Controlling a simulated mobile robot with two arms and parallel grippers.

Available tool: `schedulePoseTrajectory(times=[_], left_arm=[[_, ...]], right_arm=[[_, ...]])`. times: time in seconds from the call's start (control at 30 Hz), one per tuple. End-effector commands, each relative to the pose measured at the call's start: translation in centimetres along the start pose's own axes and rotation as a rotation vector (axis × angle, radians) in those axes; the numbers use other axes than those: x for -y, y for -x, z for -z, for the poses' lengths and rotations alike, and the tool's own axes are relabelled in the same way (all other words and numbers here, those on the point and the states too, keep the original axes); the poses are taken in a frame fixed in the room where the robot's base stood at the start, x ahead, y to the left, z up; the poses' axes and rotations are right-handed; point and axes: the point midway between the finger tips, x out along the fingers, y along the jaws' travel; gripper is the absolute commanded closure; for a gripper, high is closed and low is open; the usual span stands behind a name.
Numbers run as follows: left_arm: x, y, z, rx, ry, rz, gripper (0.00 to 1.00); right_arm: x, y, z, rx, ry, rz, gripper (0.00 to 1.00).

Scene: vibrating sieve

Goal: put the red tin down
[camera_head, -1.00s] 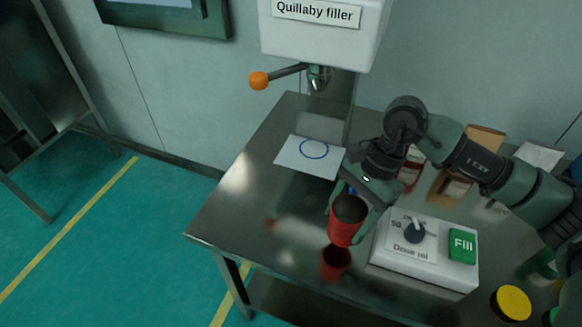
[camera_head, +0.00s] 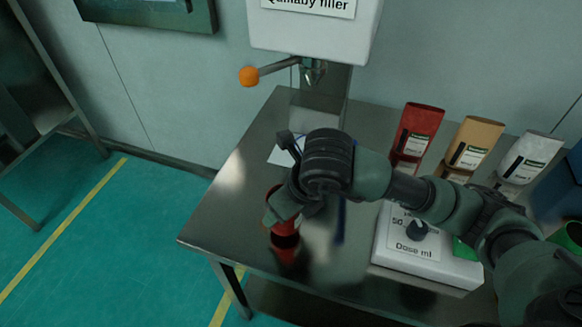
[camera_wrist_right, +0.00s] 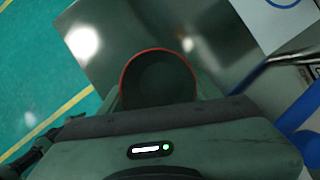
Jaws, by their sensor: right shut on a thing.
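The red tin (camera_head: 284,226) is an open-topped cup, held upright at the front left of the metal table (camera_head: 222,212). My right gripper (camera_head: 278,212) is shut on it, and my arm hides much of the tin in the head view. The tin's dark inside and red rim (camera_wrist_right: 158,82) show between the fingers in the right wrist view. A red reflection lies just below the tin on the shiny top; I cannot tell whether the tin touches the table. My left gripper is not in view.
The filler (camera_head: 310,28) with its orange-knobbed lever (camera_head: 249,76) stands at the back. A white card (camera_head: 284,152) lies below it, partly hidden. The dose box (camera_head: 405,250) is to the right. Red (camera_head: 416,132), tan (camera_head: 474,143) and white (camera_head: 530,158) pouches stand behind. The table's left part is clear.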

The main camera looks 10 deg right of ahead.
Motion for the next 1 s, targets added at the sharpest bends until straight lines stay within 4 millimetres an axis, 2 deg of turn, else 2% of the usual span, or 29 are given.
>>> schedulePoseTrajectory(times=[0.2, 0.37, 0.47, 0.8, 1.0], left_arm=[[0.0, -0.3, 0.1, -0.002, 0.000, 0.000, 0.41], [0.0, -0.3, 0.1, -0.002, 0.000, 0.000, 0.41], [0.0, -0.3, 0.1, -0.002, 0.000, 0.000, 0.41], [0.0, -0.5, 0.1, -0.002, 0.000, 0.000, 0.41], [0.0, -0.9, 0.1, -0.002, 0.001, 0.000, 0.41]], right_arm=[[-1.0, -0.1, -1.0, 0.001, -0.244, 0.101, 0.78], [-0.6, -0.2, -1.4, -0.002, -0.321, 0.134, 0.78], [0.9, -0.5, -2.0, -0.003, -0.333, 0.140, 0.78], [9.3, -2.0, -5.5, -0.003, -0.333, 0.138, 0.78], [13.5, -2.8, -7.3, -0.002, -0.331, 0.136, 0.78]])
